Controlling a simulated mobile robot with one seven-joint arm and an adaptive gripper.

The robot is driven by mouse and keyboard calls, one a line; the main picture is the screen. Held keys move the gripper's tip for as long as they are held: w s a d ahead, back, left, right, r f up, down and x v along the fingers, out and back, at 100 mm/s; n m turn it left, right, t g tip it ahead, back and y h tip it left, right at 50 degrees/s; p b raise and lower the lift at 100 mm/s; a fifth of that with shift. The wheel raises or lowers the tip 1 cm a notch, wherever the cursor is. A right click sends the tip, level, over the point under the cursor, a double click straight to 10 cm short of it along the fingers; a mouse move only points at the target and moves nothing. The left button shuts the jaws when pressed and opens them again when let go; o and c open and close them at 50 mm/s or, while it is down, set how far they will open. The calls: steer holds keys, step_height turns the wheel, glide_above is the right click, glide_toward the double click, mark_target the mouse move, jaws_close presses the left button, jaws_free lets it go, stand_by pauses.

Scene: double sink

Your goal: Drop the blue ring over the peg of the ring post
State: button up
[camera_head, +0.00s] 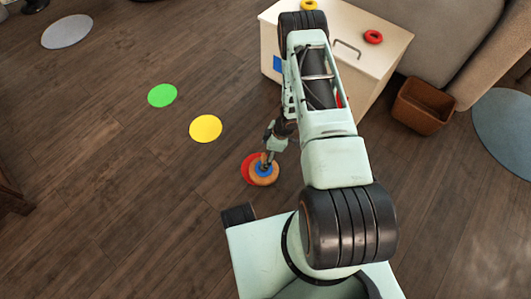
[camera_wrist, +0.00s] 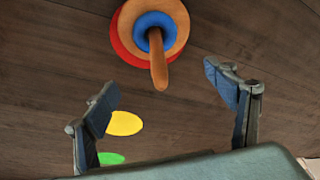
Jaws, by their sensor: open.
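The ring post (camera_head: 273,180) stands on a red disc on the floor, with a round wooden base and an upright wooden peg. The blue ring (camera_head: 261,174) lies around the peg, low on the base. In the wrist view the blue ring (camera_wrist: 141,40) encircles the foot of the peg (camera_wrist: 158,66), and the wooden base (camera_wrist: 178,18) shows around it. My gripper (camera_head: 269,150) is just above the post. In the wrist view my gripper (camera_wrist: 162,80) has its fingers wide apart with nothing held, the peg pointing between them.
A pale cabinet (camera_head: 384,58) stands at the back, with a red ring (camera_head: 373,37) and a yellow ring (camera_head: 309,5) on top. A brown bin (camera_head: 422,107) and a sofa are to its right. Flat green (camera_head: 162,95) and yellow (camera_head: 206,128) discs lie on open floor at left.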

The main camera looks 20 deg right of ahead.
steer(key=shift+r, duration=0.1)
steer(key=v, duration=1.2)
stand_by(0.8)
